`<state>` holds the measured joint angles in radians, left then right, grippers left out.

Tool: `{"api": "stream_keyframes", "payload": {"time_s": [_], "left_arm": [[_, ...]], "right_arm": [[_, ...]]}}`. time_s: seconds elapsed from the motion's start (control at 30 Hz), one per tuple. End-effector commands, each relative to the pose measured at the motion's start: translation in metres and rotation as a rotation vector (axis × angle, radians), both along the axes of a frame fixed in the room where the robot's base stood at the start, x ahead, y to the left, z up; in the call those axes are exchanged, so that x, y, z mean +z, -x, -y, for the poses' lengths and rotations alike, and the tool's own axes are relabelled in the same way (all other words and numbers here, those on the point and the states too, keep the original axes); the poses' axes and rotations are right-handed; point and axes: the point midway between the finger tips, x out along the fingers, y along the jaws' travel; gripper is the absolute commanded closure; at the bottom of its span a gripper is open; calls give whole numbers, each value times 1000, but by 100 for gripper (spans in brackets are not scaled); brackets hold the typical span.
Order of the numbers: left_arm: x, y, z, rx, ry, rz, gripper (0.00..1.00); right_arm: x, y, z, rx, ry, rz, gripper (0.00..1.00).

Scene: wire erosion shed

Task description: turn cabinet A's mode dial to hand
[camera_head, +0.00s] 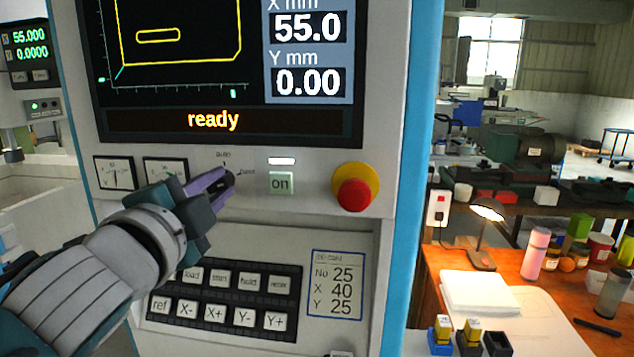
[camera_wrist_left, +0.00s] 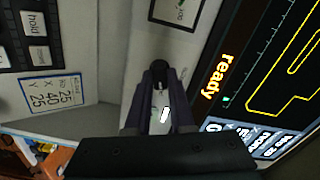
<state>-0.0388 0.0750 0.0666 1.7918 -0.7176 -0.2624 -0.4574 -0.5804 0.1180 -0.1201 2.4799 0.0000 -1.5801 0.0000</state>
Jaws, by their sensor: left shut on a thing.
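The cabinet (camera_head: 300,225) fills the middle of the head view, with a grey front and blue side edge; no letter naming it shows. Its mode dial (camera_head: 228,179) is a small dark knob below the screen. Small labels stand above and to the right of it; the right one seems to read hand. My left gripper (camera_head: 218,184) comes in from the left and is shut on the dial. In the left wrist view the dark dial (camera_wrist_left: 160,68) shows between the fingertips. The fingers hide part of it, so I cannot tell where it points. My right gripper is not in view.
A red emergency button (camera_head: 354,194) on a yellow base and a pale green button (camera_head: 281,183) sit right of the dial. Two gauges (camera_head: 115,173) are on the left, a keypad (camera_head: 226,299) below. The screen (camera_head: 215,121) reads ready. An orange workbench (camera_head: 450,268) stands at right.

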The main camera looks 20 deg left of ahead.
Motion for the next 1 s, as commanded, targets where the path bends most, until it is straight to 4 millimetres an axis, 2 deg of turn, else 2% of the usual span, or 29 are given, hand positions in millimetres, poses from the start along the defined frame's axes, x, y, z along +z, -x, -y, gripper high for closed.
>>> {"api": "stream_keyframes", "payload": {"time_s": [0.23,0.27,0.5,0.83,1.0], "left_arm": [[-2,0,0,0,-3,-5,100],[-2,0,0,0,-3,-5,76],[-1,0,0,1,-2,-2,50],[-1,2,0,0,-1,-1,49],[-3,18,4,0,0,-3,49]], "right_arm": [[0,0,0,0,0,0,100],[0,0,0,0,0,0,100],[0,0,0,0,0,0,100],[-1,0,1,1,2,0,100],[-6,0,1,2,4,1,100]]}}
